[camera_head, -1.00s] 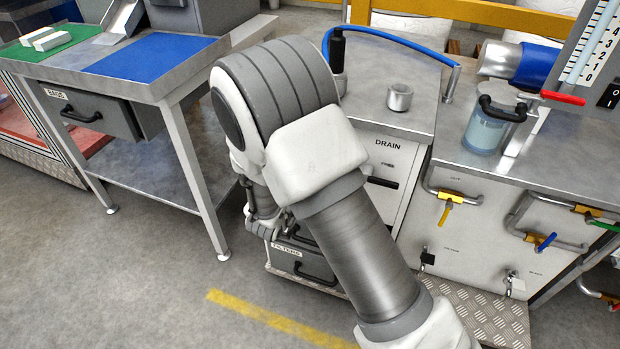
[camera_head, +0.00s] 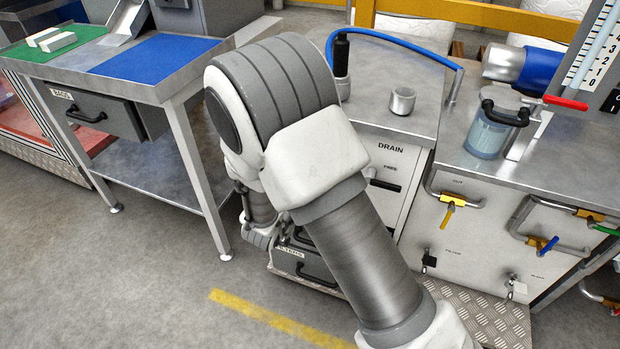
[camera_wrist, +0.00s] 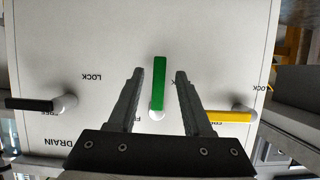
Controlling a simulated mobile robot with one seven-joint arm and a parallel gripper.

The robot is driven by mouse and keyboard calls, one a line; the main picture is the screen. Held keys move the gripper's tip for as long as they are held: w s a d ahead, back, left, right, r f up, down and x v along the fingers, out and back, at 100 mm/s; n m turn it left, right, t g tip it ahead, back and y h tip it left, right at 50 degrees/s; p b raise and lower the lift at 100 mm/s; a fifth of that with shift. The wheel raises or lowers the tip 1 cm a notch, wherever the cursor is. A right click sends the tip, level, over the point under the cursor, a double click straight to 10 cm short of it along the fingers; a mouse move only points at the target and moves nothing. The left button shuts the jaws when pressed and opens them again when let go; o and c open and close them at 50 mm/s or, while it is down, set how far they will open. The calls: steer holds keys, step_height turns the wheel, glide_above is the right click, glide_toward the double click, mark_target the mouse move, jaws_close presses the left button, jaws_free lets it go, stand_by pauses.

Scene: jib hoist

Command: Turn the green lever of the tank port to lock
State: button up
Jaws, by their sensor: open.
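The green lever (camera_wrist: 159,84) stands out from the pale DRAIN panel (camera_wrist: 115,40) in the middle of the wrist view. A partly covered FREE label is to the lower left of the pivot. My gripper (camera_wrist: 159,72) is open, one finger on each side of the handle, with a visible gap on both sides. The wrist picture is upside down. In the head view my arm hides the green lever, and the DRAIN cabinet (camera_head: 392,163) shows only partly.
On the panel, a black lever (camera_wrist: 28,104) is at the left and a yellow lever (camera_wrist: 228,116) at the right, close to my right finger.

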steer(key=p+v, duration=0.4)
steer(key=v, duration=1.1)
steer(key=w+r+n+g+y, duration=0.1)
steer(key=w+r+y, duration=0.15)
steer(key=r, duration=0.25)
steer(key=w+d+r+g+y, duration=0.1)
steer(key=r+y, duration=0.2)
steer(key=r, duration=0.2)
steer(key=w+r+n+g+y, duration=0.1)
steer(key=r+y, duration=0.2)
steer(key=r, duration=0.2)
steer(key=s+d+r+n+g+h+p, duration=0.15)
steer(key=s+d+r, duration=0.25)
steer(key=s+d, duration=0.6)
steer(key=s+d+r+g+h+b, duration=0.1)
steer(key=s+d+r+g+h, duration=0.25)
steer(key=s+d, duration=0.65)
step_height(320, 180, up, 18)
steer(key=w+d+p, duration=0.2)
steer(key=p, duration=1.6)
steer(key=shift+t+y, duration=0.35)
steer(key=shift+t, duration=0.05)
